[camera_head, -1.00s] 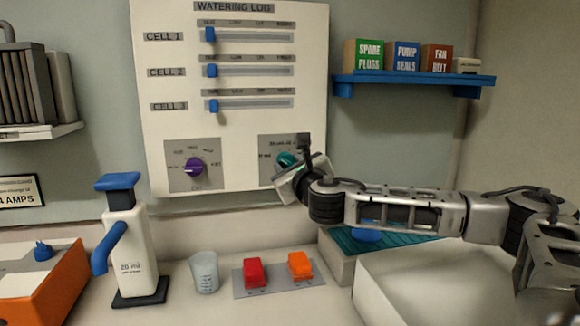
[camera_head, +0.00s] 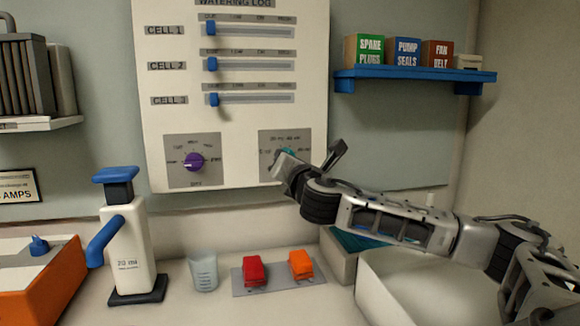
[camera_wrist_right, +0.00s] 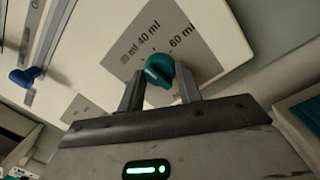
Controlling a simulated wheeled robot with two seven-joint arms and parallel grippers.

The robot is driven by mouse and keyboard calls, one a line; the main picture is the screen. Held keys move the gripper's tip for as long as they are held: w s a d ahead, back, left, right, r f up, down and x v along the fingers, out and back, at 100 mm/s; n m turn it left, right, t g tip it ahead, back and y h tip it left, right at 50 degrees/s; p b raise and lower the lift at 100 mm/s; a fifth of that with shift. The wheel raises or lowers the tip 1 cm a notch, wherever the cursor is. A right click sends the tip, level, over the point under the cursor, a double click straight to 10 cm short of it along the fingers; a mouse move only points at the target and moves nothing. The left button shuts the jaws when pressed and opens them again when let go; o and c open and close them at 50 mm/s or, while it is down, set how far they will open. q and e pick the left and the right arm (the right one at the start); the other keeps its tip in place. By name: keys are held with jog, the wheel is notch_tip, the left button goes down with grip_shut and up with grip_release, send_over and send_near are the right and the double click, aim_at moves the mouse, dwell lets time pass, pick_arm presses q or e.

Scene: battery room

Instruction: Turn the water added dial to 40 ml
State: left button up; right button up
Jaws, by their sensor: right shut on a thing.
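The water added dial is a teal knob (camera_head: 287,152) on a grey plate (camera_head: 305,142) at the lower right of the white watering log panel (camera_head: 235,100). In the right wrist view the knob (camera_wrist_right: 158,71) sits between the two fingers of my right gripper (camera_wrist_right: 160,84), which is shut on it. A pale mark shows on the knob's left part; I cannot tell exactly which figure it points at. The plate reads "40 ml" (camera_wrist_right: 150,32) and "60 ml" (camera_wrist_right: 183,38); other marks are partly hidden. In the head view my right gripper (camera_head: 283,160) covers much of the knob. My left gripper is out of view.
A purple dial (camera_head: 194,162) is left of the teal one, with blue sliders (camera_head: 212,64) above. A white bottle (camera_head: 128,250), a measuring cup (camera_head: 204,272) and red (camera_head: 255,270) and orange (camera_head: 300,264) buttons stand below. A blue shelf (camera_head: 415,75) is at right.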

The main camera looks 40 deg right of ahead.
jog(key=m, duration=0.2)
jog(key=m+b, duration=0.1)
jog(key=m, duration=0.2)
jog(key=shift+a+f+m+g+h, duration=0.1)
jog(key=shift+m+g+h, duration=0.2)
jog(key=shift+h, duration=0.1)
jog(key=shift+m, duration=0.3)
jog(key=o, duration=1)
jog(key=shift+b+v, duration=1.35)
jog(key=shift+v, duration=4.65)
